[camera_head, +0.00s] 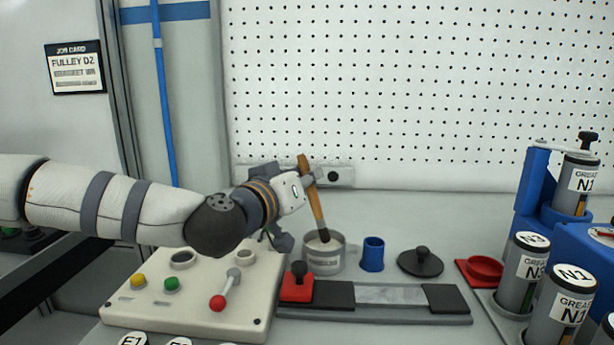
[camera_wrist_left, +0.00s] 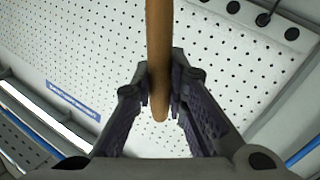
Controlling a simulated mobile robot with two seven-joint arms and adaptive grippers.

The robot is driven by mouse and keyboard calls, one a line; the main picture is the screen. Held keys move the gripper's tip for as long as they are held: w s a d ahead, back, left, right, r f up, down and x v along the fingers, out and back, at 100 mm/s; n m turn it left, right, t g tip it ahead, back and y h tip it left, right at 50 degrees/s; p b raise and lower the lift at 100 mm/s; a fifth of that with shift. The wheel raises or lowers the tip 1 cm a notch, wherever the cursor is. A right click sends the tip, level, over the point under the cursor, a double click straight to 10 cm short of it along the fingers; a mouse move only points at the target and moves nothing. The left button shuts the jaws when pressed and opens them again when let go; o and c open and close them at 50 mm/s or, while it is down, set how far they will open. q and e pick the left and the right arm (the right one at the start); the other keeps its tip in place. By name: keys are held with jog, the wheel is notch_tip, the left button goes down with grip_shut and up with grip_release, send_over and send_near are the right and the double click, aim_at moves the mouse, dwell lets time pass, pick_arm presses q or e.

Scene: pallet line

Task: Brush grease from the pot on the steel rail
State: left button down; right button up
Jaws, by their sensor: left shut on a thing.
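My left gripper (camera_head: 308,181) is shut on the wooden handle of a brush (camera_head: 316,207). In the left wrist view the two fingers (camera_wrist_left: 160,85) hold the handle (camera_wrist_left: 159,30) between them. The brush is slightly tilted, with its dark lower end at the mouth of the grey pot (camera_head: 324,262). I cannot tell how deep the bristle tip is in the pale grease. The steel rail (camera_head: 391,295) lies flat in front of the pot, between dark blocks on a grey base. My right gripper is not in view.
A control panel (camera_head: 190,307) with buttons and a red-knobbed lever stands left of the rail. A red block with a black knob (camera_head: 296,284) sits at the rail's left end. A blue cup (camera_head: 372,254), a black lid (camera_head: 420,262) and a red dish (camera_head: 482,270) stand behind; grease cartridges (camera_head: 524,268) are right.

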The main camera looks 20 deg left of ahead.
aim_at(306, 163)
pick_arm(q)
jog(key=shift+f, duration=0.55)
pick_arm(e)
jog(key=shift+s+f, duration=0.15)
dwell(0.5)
pick_arm(q)
notch_tip(306, 163, up, 6)
jog(key=p, duration=0.3)
jog(key=shift+s, duration=0.1)
jog(key=shift+r+p, duration=0.55)
jog(key=shift+r, duration=0.2)
jog(key=shift+f, duration=0.2)
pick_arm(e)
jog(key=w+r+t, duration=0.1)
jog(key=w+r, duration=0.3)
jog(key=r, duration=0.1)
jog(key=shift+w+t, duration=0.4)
